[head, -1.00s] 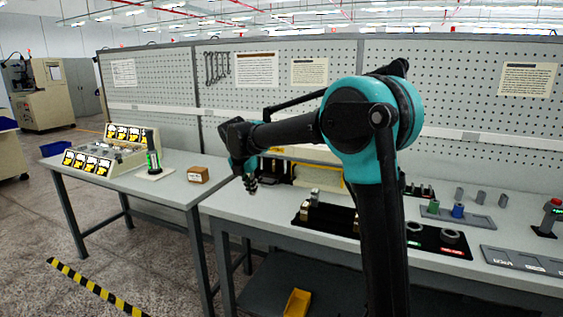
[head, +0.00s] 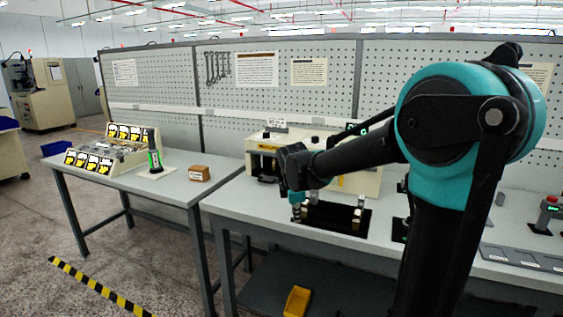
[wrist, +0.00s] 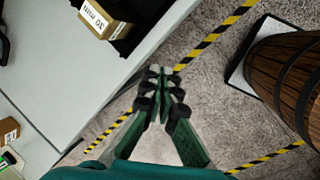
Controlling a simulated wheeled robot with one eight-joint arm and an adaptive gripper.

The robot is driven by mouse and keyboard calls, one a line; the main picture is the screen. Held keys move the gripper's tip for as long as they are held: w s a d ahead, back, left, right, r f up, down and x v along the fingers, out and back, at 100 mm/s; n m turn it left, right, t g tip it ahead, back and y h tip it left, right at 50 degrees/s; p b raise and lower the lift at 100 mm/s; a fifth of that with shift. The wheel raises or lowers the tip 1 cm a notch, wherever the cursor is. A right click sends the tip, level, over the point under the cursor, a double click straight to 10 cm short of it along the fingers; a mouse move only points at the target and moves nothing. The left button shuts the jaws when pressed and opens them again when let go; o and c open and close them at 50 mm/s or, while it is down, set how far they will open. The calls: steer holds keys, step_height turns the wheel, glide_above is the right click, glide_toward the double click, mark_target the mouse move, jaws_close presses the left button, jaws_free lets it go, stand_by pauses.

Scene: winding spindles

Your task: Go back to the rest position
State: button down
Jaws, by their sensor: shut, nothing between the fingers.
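My gripper shows in the wrist view (wrist: 160,85) with its two dark green fingers together at the tips and nothing between them. In that view it points down past the edge of the grey table (wrist: 85,85) toward the floor. In the head view my gripper (head: 297,212) is small and partly hidden, near the black tray on the workbench. My arm rises on the right and reaches left across the bench.
The workbench (head: 255,222) holds a beige machine (head: 262,143), a black tray (head: 320,217) and a red-topped button (head: 551,200). A side table at left holds a small brown box (head: 199,174). A wooden barrel (wrist: 285,75) stands on the floor. A yellow bin (head: 297,301) sits low.

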steer(key=s+d+f+m, duration=0.6)
steer(key=s+m, duration=0.3)
steer(key=s, duration=0.2)
steer(key=s+d+f+m+y, duration=0.1)
steer(key=s+d+f+m, duration=0.6)
steer(key=s+m, duration=0.3)
steer(key=shift+s+d+f+t, duration=0.15)
steer(key=shift+s+d+t, duration=0.25)
steer(key=shift+s, duration=0.4)
steer(key=shift+w, duration=0.1)
